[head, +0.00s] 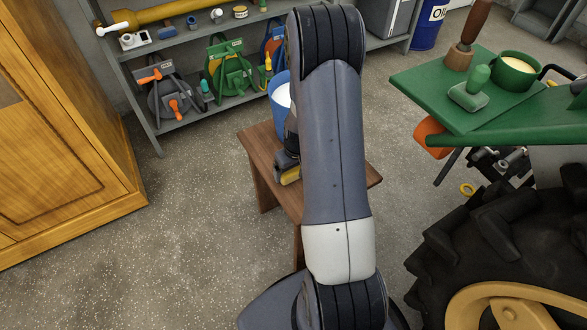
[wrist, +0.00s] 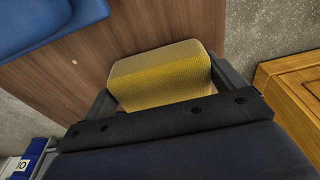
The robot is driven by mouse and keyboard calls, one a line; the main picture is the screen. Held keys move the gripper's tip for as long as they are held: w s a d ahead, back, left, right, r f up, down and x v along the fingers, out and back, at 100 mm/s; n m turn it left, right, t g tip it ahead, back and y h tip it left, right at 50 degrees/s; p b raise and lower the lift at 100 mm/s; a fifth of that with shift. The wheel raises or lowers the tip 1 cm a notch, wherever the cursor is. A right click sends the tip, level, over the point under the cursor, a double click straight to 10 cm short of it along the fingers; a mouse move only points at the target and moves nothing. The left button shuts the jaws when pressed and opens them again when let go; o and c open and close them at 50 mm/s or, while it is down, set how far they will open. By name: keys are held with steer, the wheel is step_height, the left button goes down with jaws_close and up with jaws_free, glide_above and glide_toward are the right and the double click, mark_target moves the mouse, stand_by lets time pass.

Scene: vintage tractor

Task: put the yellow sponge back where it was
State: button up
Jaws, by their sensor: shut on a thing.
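The yellow sponge (wrist: 160,75) is between the two fingers of my gripper (wrist: 165,88) in the wrist view. The fingers are shut on its two ends. In the head view, part of the sponge (head: 290,175) shows beside my arm, over the small brown wooden table (head: 258,150). The wood of the table also fills the background of the wrist view (wrist: 120,40). I cannot tell whether the sponge touches the table top. My arm hides most of the gripper and the middle of the table in the head view.
A blue bucket (head: 278,98) stands on the table's far side, close to my gripper. A grey shelf (head: 185,127) with backpacks is behind. A wooden cabinet (head: 60,130) is at left. A tractor wheel (head: 440,250) and a green surface (head: 425,90) with a pot are at right.

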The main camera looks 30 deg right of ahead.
mark_target(297, 171)
steer(key=shift+f, duration=0.15)
steer(key=o, duration=0.9)
steer(key=shift+c, duration=0.2)
step_height(297, 171, up, 12)
steer(key=s+p, duration=0.1)
steer(key=p, duration=0.1)
steer(key=shift+s, duration=0.4)
